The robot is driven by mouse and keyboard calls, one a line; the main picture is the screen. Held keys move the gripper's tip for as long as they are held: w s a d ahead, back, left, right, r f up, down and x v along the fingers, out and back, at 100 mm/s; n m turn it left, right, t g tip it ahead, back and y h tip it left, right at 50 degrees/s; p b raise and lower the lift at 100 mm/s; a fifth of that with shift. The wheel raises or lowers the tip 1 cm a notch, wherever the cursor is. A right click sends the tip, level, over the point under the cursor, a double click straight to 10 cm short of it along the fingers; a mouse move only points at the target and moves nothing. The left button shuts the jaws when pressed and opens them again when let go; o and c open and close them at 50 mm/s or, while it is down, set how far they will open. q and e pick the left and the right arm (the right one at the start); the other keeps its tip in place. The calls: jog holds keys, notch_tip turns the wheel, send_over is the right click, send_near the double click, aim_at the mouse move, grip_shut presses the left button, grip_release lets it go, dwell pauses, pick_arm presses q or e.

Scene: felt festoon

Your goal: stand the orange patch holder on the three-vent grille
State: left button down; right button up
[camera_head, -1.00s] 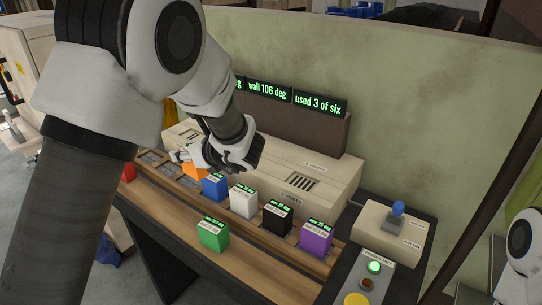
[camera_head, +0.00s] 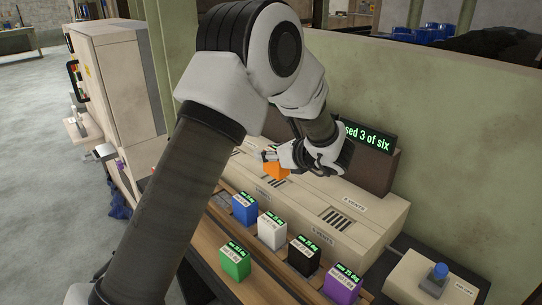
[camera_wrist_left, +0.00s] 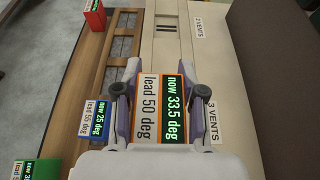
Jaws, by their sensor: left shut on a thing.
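The orange patch holder (camera_head: 277,171) is between the fingers of my left gripper (camera_head: 272,158), over the top of the long beige unit. In the left wrist view the holder (camera_wrist_left: 148,108) is upright between both fingers, its top reading "lead 50 deg" and "now 33.5 deg". The "3 VENTS" label (camera_wrist_left: 214,117) lies just right of the gripper. The three-vent grille (camera_head: 276,183) shows partly below the holder in the head view and is hidden in the wrist view. I cannot tell whether the holder touches it. My right gripper is out of view.
Blue (camera_head: 245,209), white (camera_head: 271,232), black (camera_head: 304,256) and purple (camera_head: 342,284) holders stand in a row along the front rack. A green holder (camera_head: 235,261) stands in front. A dark display (camera_head: 370,138) rises behind the unit. A larger grille (camera_head: 336,219) is bare.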

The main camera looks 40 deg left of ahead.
pick_arm(q)
jog(key=shift+w+a, duration=0.45)
jog(key=shift+w, duration=0.1)
jog(key=shift+w+a+f, duration=0.15)
jog(key=shift+f, duration=0.1)
notch_tip(320, 180, down, 3)
jog(key=shift+f+p, duration=0.1)
jog(key=shift+p, duration=0.5)
jog(key=shift+f+b, duration=0.2)
jog(key=shift+b, duration=0.2)
jog(key=c, duration=0.7)
grip_release()
jog(key=shift+r, duration=0.1)
jog(key=shift+r+p, duration=0.35)
jog(key=shift+p, duration=0.2)
jog(key=b+v, duration=0.3)
jog(key=v, duration=0.8)
jog(key=shift+d+f, duration=0.15)
jog(key=shift+d, duration=0.4)
